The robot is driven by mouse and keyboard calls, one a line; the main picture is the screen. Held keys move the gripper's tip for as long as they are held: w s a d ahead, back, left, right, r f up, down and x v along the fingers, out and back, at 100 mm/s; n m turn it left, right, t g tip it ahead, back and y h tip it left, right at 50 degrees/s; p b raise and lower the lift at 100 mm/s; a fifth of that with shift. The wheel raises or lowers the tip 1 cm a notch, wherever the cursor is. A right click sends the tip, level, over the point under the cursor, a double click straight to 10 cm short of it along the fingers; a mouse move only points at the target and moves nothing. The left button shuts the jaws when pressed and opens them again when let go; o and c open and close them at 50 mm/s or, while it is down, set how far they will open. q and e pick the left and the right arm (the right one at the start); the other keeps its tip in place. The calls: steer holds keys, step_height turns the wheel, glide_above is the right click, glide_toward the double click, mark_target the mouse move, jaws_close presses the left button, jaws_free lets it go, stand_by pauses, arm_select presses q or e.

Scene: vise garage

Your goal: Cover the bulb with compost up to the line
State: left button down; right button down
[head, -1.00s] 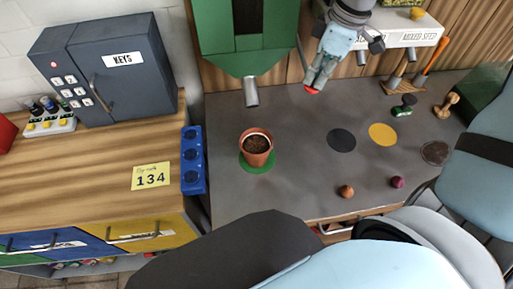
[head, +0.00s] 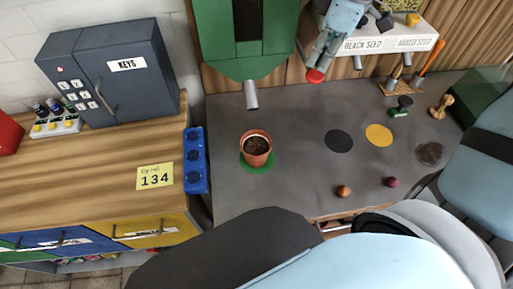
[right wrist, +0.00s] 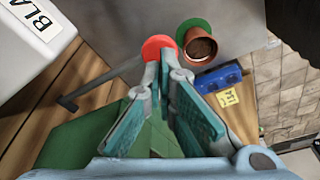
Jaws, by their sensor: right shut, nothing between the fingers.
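The terracotta pot (head: 256,144) stands upright on a green disc (head: 262,169) on the grey bench, and it also shows in the right wrist view (right wrist: 200,45). Dark compost (head: 257,146) shows inside it; I cannot make out a bulb or the line. The green hopper (head: 243,62) has a grey spout (head: 251,95) above and behind the pot. A red knob (head: 315,76) sits on a dark rod (right wrist: 100,84) beside the hopper. My right gripper (head: 318,66) is shut and empty, its fingertips at the red knob. My left gripper is not in view.
A brown bulb (head: 343,192) and a purple bulb (head: 392,182) lie near the bench's front edge. Black (head: 339,141) and yellow (head: 379,135) discs lie mid-bench. A blue block with round recesses (head: 195,160) is left of the pot. A seed box (head: 390,43) stands behind.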

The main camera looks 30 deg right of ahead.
stand_by(0.4)
step_height(320, 180, up, 6)
steer(key=p, duration=0.3)
stand_by(0.3)
steer(key=shift+d, duration=0.1)
